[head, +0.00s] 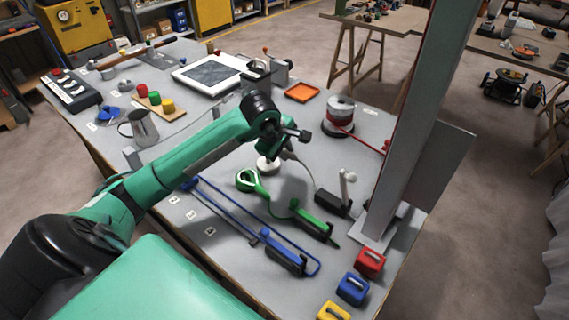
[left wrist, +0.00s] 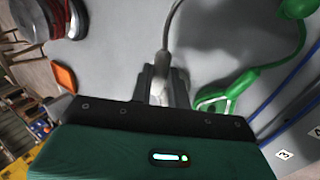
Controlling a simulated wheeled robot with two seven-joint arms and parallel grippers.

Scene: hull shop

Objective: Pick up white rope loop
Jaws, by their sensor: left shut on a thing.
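My left gripper (head: 287,152) is shut on the white rope loop (head: 303,167) above the grey bench. In the left wrist view, the pale thick end of the white rope loop (left wrist: 164,62) lies between the jaws of my left gripper (left wrist: 165,84), and a thin grey-white cord curves upward from it. In the head view the cord runs down toward a black-based fitting with a white lever (head: 345,188). The jaws hide part of the loop. My right gripper is in neither view.
A green rope loop (head: 248,180) lies close by, leading to a green-levered fitting (head: 312,218). A blue rope (head: 232,218) runs to a blue-levered fitting (head: 284,254). A grey post (head: 410,130) stands at right. A red-and-white spool (head: 340,115) and orange tray (head: 301,92) stand behind.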

